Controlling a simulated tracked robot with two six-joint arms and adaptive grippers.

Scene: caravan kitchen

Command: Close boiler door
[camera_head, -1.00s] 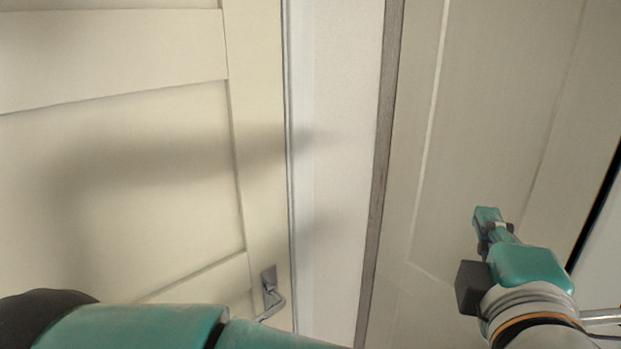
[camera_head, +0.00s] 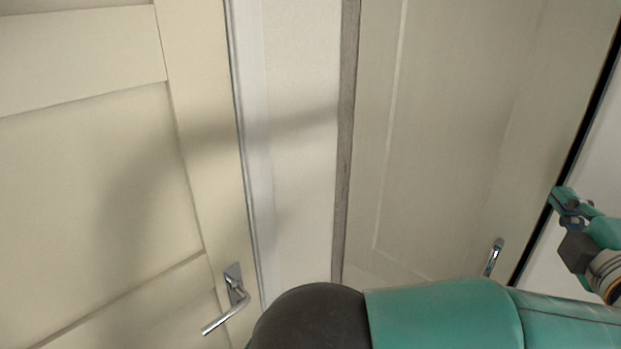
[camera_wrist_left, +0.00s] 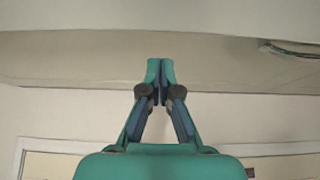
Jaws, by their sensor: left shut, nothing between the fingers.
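A tall panelled door (camera_head: 450,120) fills the right of the head view, with a small metal handle (camera_head: 493,257) low near its right edge. A dark strip runs along that edge. I cannot tell for certain that this is the boiler door. My left gripper (camera_head: 558,198) is in front of the dark strip, to the right of the handle and higher in the picture. Contact with the door cannot be judged. In the left wrist view its fingertips (camera_wrist_left: 160,68) are together and hold nothing. My right gripper is not in view.
A cream door (camera_head: 90,190) with a lever handle (camera_head: 233,300) stands at the left. A pale wall strip (camera_head: 295,170) and a grey post (camera_head: 347,140) separate the doors. My arm crosses the lower right of the head view.

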